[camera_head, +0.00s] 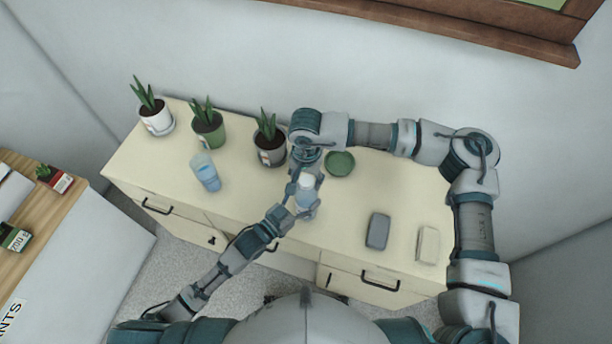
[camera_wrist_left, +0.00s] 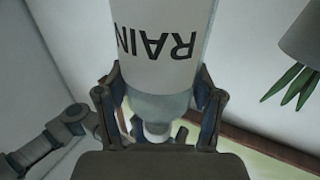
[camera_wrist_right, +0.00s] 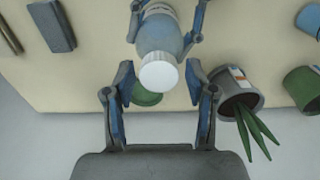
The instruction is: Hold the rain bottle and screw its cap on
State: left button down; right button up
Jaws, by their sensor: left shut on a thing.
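The rain bottle (camera_head: 306,188), pale with a bluish translucent shoulder, is in my left gripper (camera_head: 303,203) above the cabinet's front part. In the left wrist view its label (camera_wrist_left: 158,42) reads RAIN upside down, and the fingers hold both sides. The white ribbed cap (camera_wrist_right: 158,73) sits at the bottle's mouth in the right wrist view; how tightly it is seated cannot be told. My right gripper (camera_wrist_right: 160,77) is open, its fingers on either side of the cap with gaps. In the head view the right gripper (camera_head: 307,163) is just beyond the bottle, partly hidden by its own wrist.
Several potted plants (camera_head: 207,130) line the back of the cream cabinet (camera_head: 265,210). A green saucer (camera_head: 340,163) lies behind the bottle. A grey block (camera_head: 377,231) and a beige block (camera_head: 428,244) lie at front right.

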grip_shut()
jog(key=m, duration=1.8)
jog(key=shift+a, duration=0.1)
jog(key=m, duration=1.4)
